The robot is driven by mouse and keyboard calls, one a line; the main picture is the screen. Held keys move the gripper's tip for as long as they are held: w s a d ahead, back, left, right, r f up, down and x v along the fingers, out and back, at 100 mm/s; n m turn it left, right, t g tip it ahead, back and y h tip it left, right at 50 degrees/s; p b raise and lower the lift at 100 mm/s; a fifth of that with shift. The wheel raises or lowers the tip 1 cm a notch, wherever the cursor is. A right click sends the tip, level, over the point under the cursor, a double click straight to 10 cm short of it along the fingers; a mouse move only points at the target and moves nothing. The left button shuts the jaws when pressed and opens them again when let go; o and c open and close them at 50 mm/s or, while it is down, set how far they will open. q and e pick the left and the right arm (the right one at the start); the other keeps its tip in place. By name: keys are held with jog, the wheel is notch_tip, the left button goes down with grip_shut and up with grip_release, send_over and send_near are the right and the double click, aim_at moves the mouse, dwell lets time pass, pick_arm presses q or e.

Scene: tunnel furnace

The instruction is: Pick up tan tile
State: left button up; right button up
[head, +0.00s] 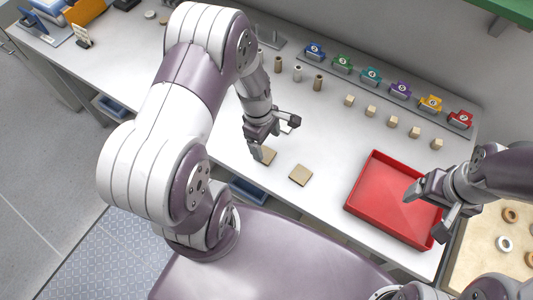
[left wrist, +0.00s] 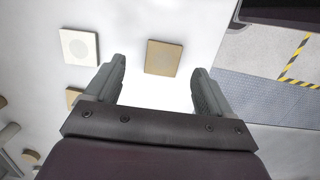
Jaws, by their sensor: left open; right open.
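A tan tile (head: 300,175) lies flat on the white table near its front edge. Another tan tile (head: 267,156) lies just to its left, partly covered by my left gripper (head: 275,138). My left gripper is open and empty, pointing down above the table. In the left wrist view a tan tile (left wrist: 163,58) shows ahead, between the fingertips but apart from them. A pale tile with a round mark (left wrist: 79,46) lies to its left, and a tan piece (left wrist: 73,97) is partly hidden by the left finger. My right gripper (head: 426,212) is open and empty over the red tray's right side.
The red tray (head: 377,195) stands on the table at the right. Small tan blocks (head: 371,111) and coloured numbered holders (head: 372,75) line the back. Several small cylinders (head: 298,73) stand behind my left gripper. A board with rings (head: 504,243) is at lower right.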

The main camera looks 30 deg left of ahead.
aim_at(265, 154)
pick_arm(q)
jog(key=f, duration=0.4)
jog(key=shift+s+a+f, duration=0.25)
jog(key=shift+a, duration=0.05)
jog(key=shift+d+f, duration=0.1)
jog(key=shift+f, duration=0.05)
jog(key=shift+d, duration=0.1)
jog(key=shift+c, duration=0.7)
jog(key=c, duration=1)
